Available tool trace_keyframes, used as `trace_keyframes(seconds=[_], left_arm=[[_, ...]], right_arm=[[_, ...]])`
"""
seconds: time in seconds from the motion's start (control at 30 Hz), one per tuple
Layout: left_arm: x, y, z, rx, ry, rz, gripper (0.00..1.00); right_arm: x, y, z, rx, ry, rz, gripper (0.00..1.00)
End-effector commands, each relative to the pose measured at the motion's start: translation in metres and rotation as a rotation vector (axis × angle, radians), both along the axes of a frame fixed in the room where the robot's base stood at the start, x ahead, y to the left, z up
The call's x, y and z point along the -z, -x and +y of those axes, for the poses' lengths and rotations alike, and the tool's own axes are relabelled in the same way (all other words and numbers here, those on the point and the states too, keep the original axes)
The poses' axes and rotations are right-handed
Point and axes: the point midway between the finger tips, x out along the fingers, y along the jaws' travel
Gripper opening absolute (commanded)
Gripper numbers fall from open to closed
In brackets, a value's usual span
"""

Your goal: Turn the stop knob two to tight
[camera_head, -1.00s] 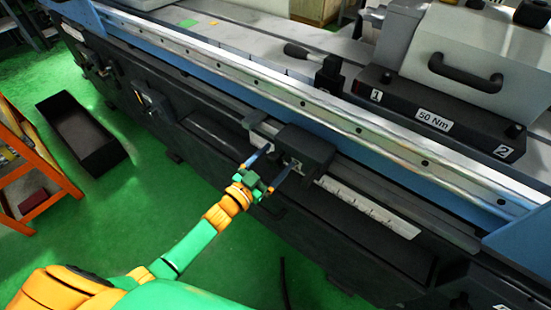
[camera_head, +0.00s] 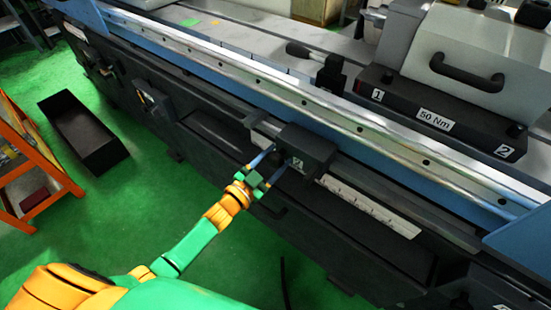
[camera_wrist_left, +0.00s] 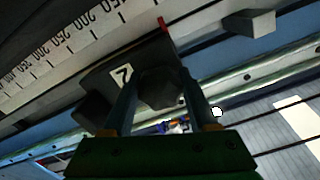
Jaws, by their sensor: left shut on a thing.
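The stop block (camera_head: 318,146) is a dark block on the rail at the machine's front, with a white label "2" (camera_head: 297,163) on its front face. In the left wrist view the label "2" (camera_wrist_left: 123,73) shows beside a dark, faceted knob (camera_wrist_left: 160,86). My left gripper (camera_head: 277,163) reaches the block's front from below left. In the left wrist view its two fingers (camera_wrist_left: 158,98) stand on either side of the knob, shut on it. The exact finger contact is dark and hard to see. My right gripper is in neither view.
A white scale strip (camera_head: 368,206) runs right of the block along the front. Above it are the long metal rail (camera_head: 330,106) and a black torque unit marked "50 Nm" (camera_head: 440,112). A black bin (camera_head: 85,135) and an orange frame (camera_head: 40,150) stand on the green floor.

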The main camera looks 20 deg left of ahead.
Motion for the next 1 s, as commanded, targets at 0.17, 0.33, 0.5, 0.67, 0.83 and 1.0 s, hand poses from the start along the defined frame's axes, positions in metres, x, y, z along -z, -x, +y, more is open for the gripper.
trace_keyframes(seconds=[0.17, 0.33, 0.5, 0.67, 0.83, 1.0], left_arm=[[0.001, 0.000, 0.001, -0.001, -0.146, -0.051, 0.03], [0.001, 0.000, 0.001, -0.002, -0.298, -0.107, 0.03], [0.001, -0.001, 0.002, -0.002, -0.452, -0.161, 0.03], [0.000, -0.001, 0.002, -0.003, -0.596, -0.215, 0.03], [-0.001, -0.001, 0.003, -0.004, -0.747, -0.270, 0.03], [-0.002, -0.001, 0.003, -0.005, -0.897, -0.326, 0.03]], right_arm=[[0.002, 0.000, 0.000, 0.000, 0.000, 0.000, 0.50], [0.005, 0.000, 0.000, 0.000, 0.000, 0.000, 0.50], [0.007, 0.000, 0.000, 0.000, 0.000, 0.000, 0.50], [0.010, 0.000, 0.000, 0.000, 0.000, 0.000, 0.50], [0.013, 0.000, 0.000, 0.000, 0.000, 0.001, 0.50], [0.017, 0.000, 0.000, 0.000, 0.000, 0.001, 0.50]])
